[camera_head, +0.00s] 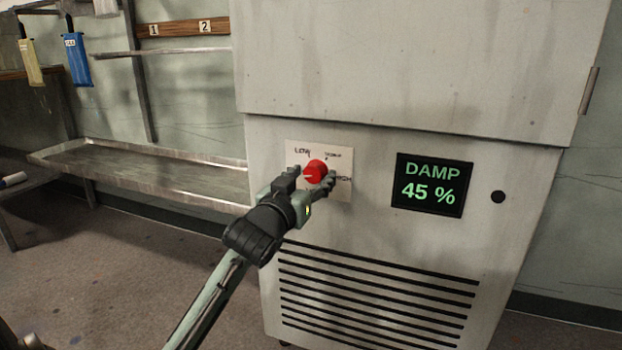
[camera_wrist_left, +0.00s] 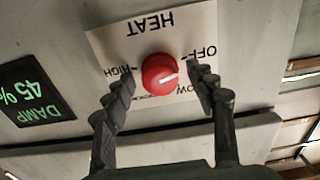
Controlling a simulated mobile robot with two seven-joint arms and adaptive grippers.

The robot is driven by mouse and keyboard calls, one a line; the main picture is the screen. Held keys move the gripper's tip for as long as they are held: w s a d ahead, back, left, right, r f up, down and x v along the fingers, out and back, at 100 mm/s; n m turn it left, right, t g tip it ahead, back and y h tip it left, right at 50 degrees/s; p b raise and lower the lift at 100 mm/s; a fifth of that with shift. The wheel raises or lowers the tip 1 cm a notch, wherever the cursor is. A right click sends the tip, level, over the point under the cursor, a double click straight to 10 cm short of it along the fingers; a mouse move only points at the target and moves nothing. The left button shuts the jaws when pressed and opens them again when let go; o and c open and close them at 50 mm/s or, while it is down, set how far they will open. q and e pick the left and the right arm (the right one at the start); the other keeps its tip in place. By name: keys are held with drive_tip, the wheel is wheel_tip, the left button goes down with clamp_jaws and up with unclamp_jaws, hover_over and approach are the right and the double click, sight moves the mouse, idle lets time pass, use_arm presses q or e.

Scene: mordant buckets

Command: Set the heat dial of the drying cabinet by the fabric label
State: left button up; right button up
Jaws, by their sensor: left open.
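The red heat dial (camera_head: 315,168) sits on a white plate (camera_head: 334,190) on the grey drying cabinet (camera_head: 375,135). In the left wrist view the dial (camera_wrist_left: 160,75) appears upside down, with OFF, LOW and HIGH around it. Its white mark points right there, on the OFF and LOW side. My left gripper (camera_head: 311,176) is open, its fingers on either side of the dial; I cannot tell whether they touch it. A blue cloth (camera_head: 77,62) and a cream cloth (camera_head: 31,65) hang at upper left with small white labels, too small to read. My right gripper is not in view.
A dark display (camera_head: 432,185) reads DAMP 45 %. A round black spot (camera_head: 498,197) is right of it. Vent slots (camera_head: 370,300) lie below. A metal trough (camera_head: 140,170) stands left of the cabinet, under a numbered wooden rail (camera_head: 180,28). Floor is open at lower left.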

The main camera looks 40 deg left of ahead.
use_arm(q)
drive_tip(key=c, duration=1.1)
drive_tip(key=shift+c, duration=0.2)
